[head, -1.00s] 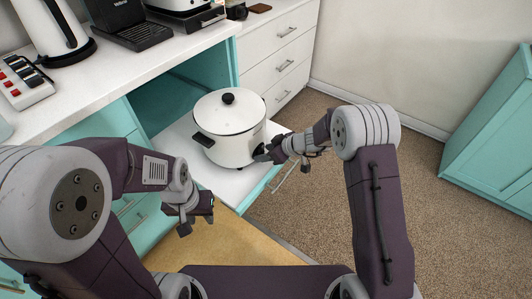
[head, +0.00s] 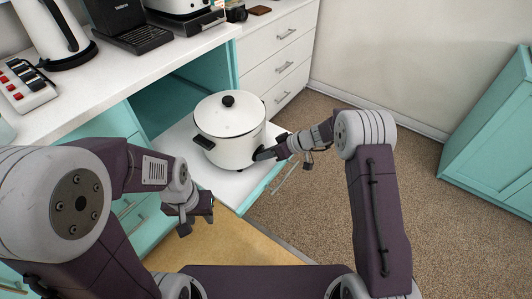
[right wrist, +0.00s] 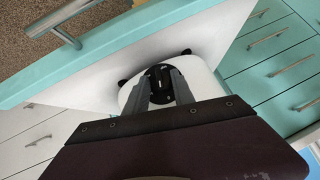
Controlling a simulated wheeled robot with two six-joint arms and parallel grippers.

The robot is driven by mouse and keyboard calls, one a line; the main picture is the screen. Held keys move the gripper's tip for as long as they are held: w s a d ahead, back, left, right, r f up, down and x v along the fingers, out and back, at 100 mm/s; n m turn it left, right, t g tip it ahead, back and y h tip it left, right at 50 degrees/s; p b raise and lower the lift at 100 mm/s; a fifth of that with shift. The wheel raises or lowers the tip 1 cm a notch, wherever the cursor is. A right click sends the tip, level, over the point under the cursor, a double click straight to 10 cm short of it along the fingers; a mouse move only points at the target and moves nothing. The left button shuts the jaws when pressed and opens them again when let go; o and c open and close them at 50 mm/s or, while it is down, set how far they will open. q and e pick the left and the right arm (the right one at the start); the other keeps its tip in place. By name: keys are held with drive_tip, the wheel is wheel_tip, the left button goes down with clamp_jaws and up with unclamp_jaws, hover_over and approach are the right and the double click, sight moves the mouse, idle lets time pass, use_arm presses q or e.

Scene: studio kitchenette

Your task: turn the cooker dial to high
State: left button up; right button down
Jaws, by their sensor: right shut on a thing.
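The white cooker (head: 228,145), a lidded pot with a black lid knob and black side handle, stands upright on the pulled-out white shelf. My right gripper (head: 262,154) is at the cooker's right side. In the right wrist view its two fingers (right wrist: 160,90) are shut on the black dial (right wrist: 159,78) on the cooker's white wall (right wrist: 200,78). The dial's marking and setting cannot be read. In the head view the gripper mostly hides the dial. My left gripper (head: 198,217) is open and empty, in front of the shelf and apart from the cooker.
The shelf (head: 180,139) sticks out from a teal cabinet below the counter. A kettle (head: 52,30), a black coffee machine (head: 125,30) and a switch box (head: 25,84) stand on the counter. White drawers (head: 278,65) stand behind; open carpet lies to the right.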

drive_tip(key=shift+w+d+f+m+g+y+b, duration=0.1)
drive_tip(key=shift+m+g+y+b, duration=0.2)
drive_tip(key=shift+g, duration=0.1)
drive_tip(key=shift+w+d+f+m+g+y+b, duration=0.1)
drive_tip(key=shift+m+g+y+b, duration=0.1)
drive_tip(key=shift+m+g+y, duration=0.15)
drive_tip(key=shift+m+g+y+b, duration=0.25)
drive_tip(key=shift+g+y+b, duration=0.1)
drive_tip(key=shift+g, duration=0.1)
drive_tip(key=shift+r, duration=0.1)
drive_tip(key=c, duration=1.1)
unclamp_jaws()
drive_tip(key=p+v, duration=0.2)
drive_tip(key=v, duration=0.7)
